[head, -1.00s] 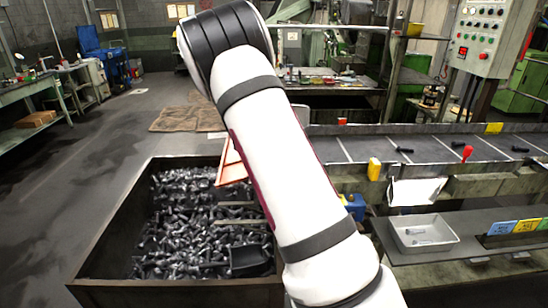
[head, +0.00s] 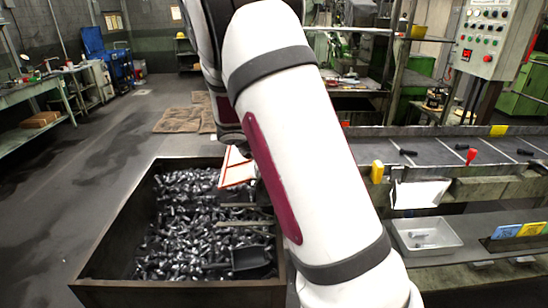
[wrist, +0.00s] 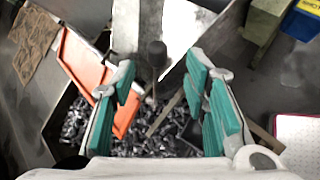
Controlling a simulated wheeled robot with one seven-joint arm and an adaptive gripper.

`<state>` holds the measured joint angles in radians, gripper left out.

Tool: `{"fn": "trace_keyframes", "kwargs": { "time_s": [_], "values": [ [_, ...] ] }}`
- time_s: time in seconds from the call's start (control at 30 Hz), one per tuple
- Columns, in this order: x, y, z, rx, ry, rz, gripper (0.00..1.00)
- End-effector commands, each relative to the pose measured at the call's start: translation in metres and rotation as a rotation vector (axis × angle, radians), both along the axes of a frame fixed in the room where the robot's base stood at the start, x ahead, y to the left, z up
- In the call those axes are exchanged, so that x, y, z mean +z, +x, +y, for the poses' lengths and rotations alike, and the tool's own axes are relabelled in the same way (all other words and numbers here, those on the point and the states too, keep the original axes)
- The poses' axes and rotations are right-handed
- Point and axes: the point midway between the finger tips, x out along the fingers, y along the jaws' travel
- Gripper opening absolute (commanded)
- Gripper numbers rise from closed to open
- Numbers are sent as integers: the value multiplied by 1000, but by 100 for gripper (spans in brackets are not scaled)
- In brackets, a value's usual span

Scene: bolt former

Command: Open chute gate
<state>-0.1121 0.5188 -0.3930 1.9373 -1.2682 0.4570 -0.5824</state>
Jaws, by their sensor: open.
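In the wrist view, my gripper (wrist: 158,78) is open, with teal pads on both sides. A dark round knob (wrist: 157,50) on a stem shows between the fingers, apart from both pads. Behind it is a pale grey metal plate (wrist: 190,30), which looks like part of the chute. I cannot tell which part is the gate. An orange-edged tilted panel (wrist: 88,72) lies left of the fingers. The panel also shows in the head view (head: 237,172) over the bin. In the head view my arm hides the gripper and the knob.
A dark bin (head: 180,294) full of bolts (head: 185,235) stands below, holding a black scoop (head: 250,258). On the right are a conveyor (head: 450,150) with a few dark parts, a yellow block (head: 377,171) and a white tray (head: 428,237). The floor on the left is clear.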

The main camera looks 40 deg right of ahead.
Motion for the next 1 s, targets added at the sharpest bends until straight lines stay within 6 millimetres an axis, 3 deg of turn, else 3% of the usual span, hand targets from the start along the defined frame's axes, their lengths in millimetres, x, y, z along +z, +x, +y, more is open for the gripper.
{"fn": "trace_keyframes", "kwargs": {
  "time_s": [0.23,0.83,1.0],
  "values": [
    [17,-9,18,0,1,0,41],
    [19,-11,19,-2,1,-1,41],
    [35,-24,25,-68,58,-61,41]
  ]
}}
